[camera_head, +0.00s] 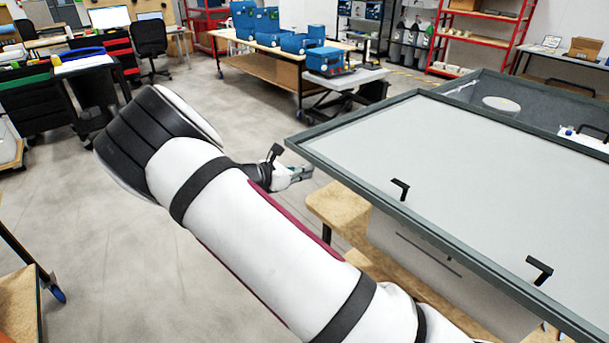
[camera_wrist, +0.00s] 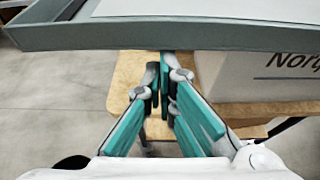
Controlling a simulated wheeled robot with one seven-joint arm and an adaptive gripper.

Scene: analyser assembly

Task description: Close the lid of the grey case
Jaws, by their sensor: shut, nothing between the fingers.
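The grey case stands on a wooden bench; its light grey wall (camera_head: 410,243) shows below the lid, and it also shows in the wrist view (camera_wrist: 235,75) with dark lettering. The lid (camera_head: 440,150) is a broad pale panel with a dark grey-green frame, raised and slanting over the case. Two black latches (camera_head: 400,188) (camera_head: 540,268) show on it. My gripper (camera_head: 303,173) is shut and empty just beyond the lid's near left corner. In the wrist view, the shut fingertips (camera_wrist: 165,58) are close to the lid's frame (camera_wrist: 160,36); I cannot tell whether they touch.
The wooden bench top (camera_head: 340,208) shows beneath the case. Behind the lid is a dark recessed part with a white disc (camera_head: 501,104). A cart with a blue device (camera_head: 328,62) stands farther back.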

